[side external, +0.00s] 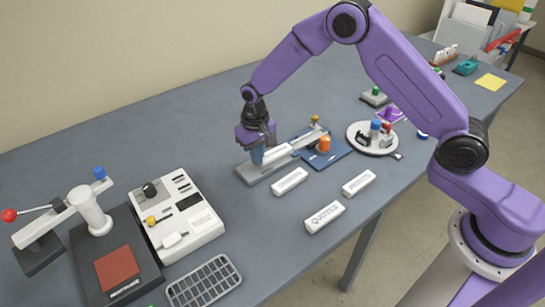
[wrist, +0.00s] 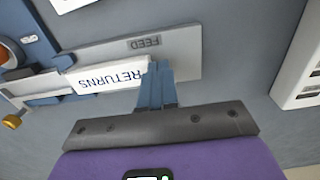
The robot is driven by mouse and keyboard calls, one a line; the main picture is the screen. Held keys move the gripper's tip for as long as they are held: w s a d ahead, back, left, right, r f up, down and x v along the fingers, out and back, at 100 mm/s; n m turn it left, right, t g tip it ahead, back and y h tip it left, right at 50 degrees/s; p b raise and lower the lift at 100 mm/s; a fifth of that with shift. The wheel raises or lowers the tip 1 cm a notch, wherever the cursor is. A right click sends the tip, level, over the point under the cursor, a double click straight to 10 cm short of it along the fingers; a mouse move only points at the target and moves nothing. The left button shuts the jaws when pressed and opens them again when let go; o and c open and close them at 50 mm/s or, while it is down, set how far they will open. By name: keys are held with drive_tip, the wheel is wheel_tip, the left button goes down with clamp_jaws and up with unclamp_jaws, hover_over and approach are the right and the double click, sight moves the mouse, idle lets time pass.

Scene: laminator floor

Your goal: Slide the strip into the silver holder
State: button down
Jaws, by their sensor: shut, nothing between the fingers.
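A white strip lettered RETURNS (wrist: 108,77) lies lengthwise on the grey plate marked FEED (wrist: 188,62); it also shows in the side view (side external: 279,154). Its left end in the wrist view is at the silver holder (wrist: 34,84); how far it is inside I cannot tell. The holder in the side view (side external: 307,138) sits by a blue base. My gripper (wrist: 158,68) is shut and empty, its blue fingertips at the strip's right end in the wrist view. They appear to touch it. In the side view my gripper (side external: 257,158) is low over the plate.
Loose white strips, including one lettered QUOTES (side external: 325,217) and another (side external: 357,183), lie in front. An orange knob (side external: 324,144) stands by the holder. A round white tray (side external: 356,143) is to the right, a white machine (side external: 181,215) to the left.

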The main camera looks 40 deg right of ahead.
sight(286, 146)
drive_tip(key=shift+d, duration=0.1)
drive_tip(key=shift+d, duration=1.15)
drive_tip(key=shift+d, duration=0.1)
drive_tip(key=shift+d, duration=1.15)
drive_tip(key=shift+d, duration=0.2)
drive_tip(key=shift+d, duration=1.05)
drive_tip(key=shift+d, duration=0.15)
drive_tip(key=shift+d, duration=1.1)
drive_tip(key=shift+d, duration=0.15)
